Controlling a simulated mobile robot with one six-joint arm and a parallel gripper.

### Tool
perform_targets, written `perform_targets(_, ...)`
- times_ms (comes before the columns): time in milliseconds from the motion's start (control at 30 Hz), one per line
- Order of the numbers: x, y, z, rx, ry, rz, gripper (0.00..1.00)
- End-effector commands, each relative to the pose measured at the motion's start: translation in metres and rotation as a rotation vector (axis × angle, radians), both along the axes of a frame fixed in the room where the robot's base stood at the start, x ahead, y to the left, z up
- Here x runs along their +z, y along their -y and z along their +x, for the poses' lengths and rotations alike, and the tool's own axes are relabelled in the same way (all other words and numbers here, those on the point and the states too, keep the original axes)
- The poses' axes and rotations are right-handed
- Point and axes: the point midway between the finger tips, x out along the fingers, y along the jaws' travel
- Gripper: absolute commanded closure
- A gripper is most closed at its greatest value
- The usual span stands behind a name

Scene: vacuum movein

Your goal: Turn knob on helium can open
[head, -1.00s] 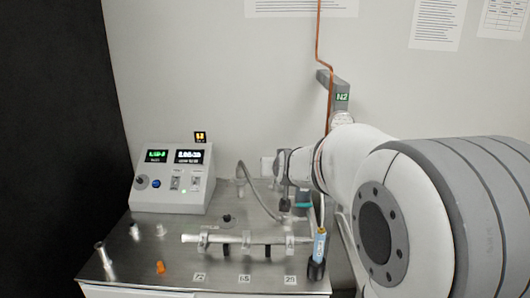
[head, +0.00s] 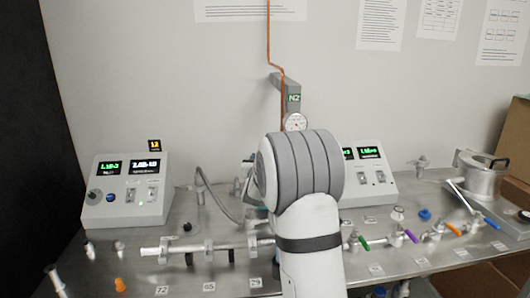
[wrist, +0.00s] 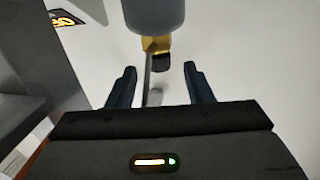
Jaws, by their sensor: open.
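In the wrist view, a grey cylinder (wrist: 153,15), which looks like the helium can, enters from the top edge. A brass fitting (wrist: 156,45) and a dark knob (wrist: 161,62) are at its lower end. My gripper (wrist: 160,71) is open, with one dark finger to each side of the knob in the picture. The knob appears between the fingertips, with a gap on both sides; I cannot tell the depth between them. In the head view my arm hides the gripper, and the can cannot be made out.
A steel bench (head: 205,275) carries a control box (head: 125,190) on the left and another box (head: 370,175) right of my arm. Coloured-handled valves (head: 410,236) and a metal pot (head: 482,175) stand on the right.

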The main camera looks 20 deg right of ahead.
Motion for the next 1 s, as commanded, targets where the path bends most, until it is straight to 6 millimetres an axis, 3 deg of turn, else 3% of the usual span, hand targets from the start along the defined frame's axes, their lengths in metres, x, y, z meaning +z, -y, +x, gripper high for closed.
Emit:
perform_targets(100,0.002,0.011,0.021,-0.001,-0.002,0.001,0.53)
perform_targets(300,0.001,0.023,0.043,-0.001,-0.002,0.001,0.53)
perform_targets(700,0.001,0.027,0.050,0.000,-0.002,0.001,0.53)
perform_targets(1000,0.001,0.027,0.050,-0.001,-0.001,0.002,0.76)
